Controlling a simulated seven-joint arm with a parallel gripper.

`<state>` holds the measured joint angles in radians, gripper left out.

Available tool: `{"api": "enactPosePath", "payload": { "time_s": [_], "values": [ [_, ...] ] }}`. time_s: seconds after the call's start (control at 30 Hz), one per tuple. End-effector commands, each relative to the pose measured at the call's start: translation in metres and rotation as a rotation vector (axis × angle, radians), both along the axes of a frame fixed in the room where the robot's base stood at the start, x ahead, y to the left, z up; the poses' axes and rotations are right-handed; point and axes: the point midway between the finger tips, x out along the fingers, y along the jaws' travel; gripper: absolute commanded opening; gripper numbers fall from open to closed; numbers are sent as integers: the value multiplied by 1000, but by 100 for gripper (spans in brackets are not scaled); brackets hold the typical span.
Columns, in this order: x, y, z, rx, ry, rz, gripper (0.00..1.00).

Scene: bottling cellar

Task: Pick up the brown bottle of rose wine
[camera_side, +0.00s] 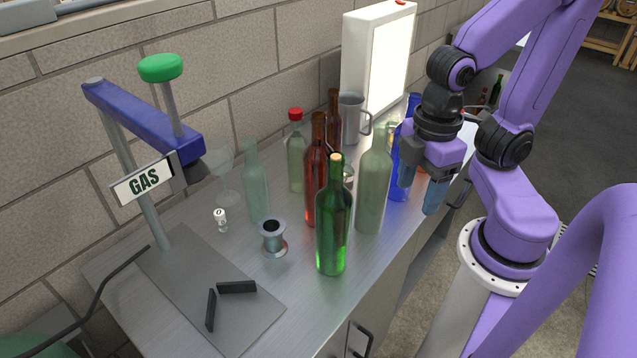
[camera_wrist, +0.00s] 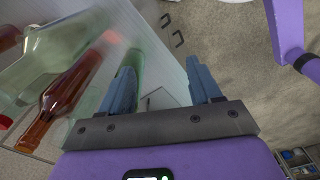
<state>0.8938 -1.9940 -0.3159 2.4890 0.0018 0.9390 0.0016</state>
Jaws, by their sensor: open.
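A brown bottle (camera_side: 316,185) with a reddish tint stands upright on the metal bench, partly hidden by the dark green bottle in front. A second brown bottle (camera_side: 334,108) stands farther back, its lower part hidden. I cannot tell which holds rose wine. A reddish-brown bottle (camera_wrist: 62,97) also shows at the left of the wrist view, outside my fingers. My gripper (camera_side: 420,188) is open and empty, pointing down near the bench's right edge. It is to the right of both brown bottles and apart from them. In the wrist view my fingers (camera_wrist: 160,68) are spread.
A dark green bottle (camera_side: 333,235) and a pale green bottle (camera_side: 371,195) stand close to the nearer brown one. A blue bottle (camera_side: 397,185) is beside my gripper. A metal jug (camera_side: 351,120), a light box (camera_side: 362,55) and a red-capped bottle (camera_side: 296,160) stand behind.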

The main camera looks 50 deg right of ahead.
Motion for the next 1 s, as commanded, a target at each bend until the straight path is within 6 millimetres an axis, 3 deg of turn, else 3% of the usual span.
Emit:
{"api": "enactPosePath", "payload": {
  "time_s": [0.37,0.67,1.0],
  "values": [
    [1,1,84,9,-5,2,63],
    [19,-4,78,-36,167,-377,63],
    [65,-15,75,-31,484,-1028,63]
  ]
}}
